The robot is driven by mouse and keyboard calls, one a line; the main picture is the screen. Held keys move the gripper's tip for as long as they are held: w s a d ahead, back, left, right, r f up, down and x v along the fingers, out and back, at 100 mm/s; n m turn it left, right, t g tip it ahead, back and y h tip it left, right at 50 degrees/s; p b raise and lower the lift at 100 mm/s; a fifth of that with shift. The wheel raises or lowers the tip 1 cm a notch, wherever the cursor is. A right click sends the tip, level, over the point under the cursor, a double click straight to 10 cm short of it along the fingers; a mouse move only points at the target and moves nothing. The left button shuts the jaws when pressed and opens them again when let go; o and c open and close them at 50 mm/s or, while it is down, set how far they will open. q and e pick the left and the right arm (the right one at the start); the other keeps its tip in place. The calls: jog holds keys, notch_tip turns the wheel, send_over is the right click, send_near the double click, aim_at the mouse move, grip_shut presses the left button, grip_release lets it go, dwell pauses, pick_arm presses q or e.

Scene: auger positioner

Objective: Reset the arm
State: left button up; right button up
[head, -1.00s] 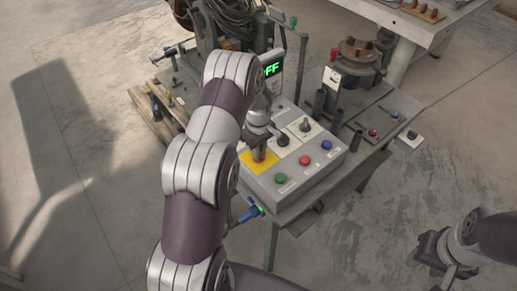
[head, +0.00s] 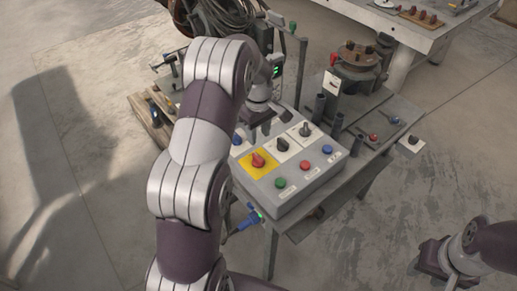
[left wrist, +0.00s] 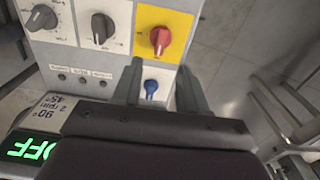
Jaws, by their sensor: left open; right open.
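The grey control box (head: 270,195) stands on the bench. Its red rotary knob (head: 258,160) on a yellow plate shows near the left corner; the knob also shows in the left wrist view (left wrist: 160,37). Two black knobs (head: 282,145) (head: 305,129) sit on white plates beside it. My left gripper (head: 259,131) is open and empty, above and behind the red knob, apart from it. In the left wrist view its two fingers (left wrist: 160,85) stand apart, with a blue knob (left wrist: 151,87) visible between them.
Green (head: 280,183), red (head: 305,165) and blue (head: 327,150) buttons line the box's front. A green display reading OFF (left wrist: 30,148) is partly covered by my gripper. A round turntable (head: 358,55) stands behind.

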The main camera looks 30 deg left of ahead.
pick_arm(q)
jog(key=shift+r, duration=1.6)
